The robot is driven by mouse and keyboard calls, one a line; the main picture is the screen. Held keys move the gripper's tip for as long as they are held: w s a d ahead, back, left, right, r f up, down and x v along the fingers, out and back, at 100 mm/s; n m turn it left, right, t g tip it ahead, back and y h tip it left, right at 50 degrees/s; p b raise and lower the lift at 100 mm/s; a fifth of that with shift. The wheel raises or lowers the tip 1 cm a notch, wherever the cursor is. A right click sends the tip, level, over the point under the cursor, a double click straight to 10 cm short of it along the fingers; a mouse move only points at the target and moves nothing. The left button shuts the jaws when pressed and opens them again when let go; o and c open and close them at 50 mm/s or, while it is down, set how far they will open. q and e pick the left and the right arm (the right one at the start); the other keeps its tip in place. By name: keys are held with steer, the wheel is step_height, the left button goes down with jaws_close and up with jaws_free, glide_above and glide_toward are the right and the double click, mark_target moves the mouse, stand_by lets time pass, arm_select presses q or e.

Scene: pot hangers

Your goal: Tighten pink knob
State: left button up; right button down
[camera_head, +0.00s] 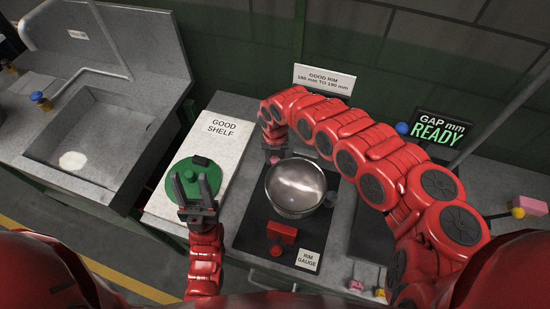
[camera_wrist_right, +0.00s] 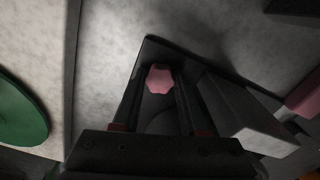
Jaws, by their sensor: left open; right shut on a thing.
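The pink knob (camera_wrist_right: 159,79) shows in the right wrist view between the two fingers of my right gripper (camera_wrist_right: 158,88). The knob has a lobed rim and seems gripped from above. In the head view my right gripper (camera_head: 272,155) points down behind the metal bowl, with a bit of the pink knob (camera_head: 275,160) under it. The shiny bowl (camera_head: 297,186) rests on the black rim gauge base (camera_head: 248,228). My left gripper (camera_head: 197,196) is open and empty, its fingers pointing up over the green round lid (camera_head: 168,188).
The white good shelf board (camera_head: 222,150) holds the green lid. A red block (camera_head: 282,233) sits in front of the bowl. A display (camera_head: 438,130) reads "GAP mm READY". A sink (camera_head: 100,135) is at left. Small pink and yellow pieces (camera_head: 356,285) lie near the front edge.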

steer(key=m, duration=0.5)
steer(key=shift+m, duration=0.4)
steer(key=m, duration=0.3)
steer(key=shift+m, duration=0.3)
steer(key=m, duration=0.8)
steer(key=shift+m, duration=0.4)
steer(key=shift+c, duration=2.1)
jaws_free()
jaws_close()
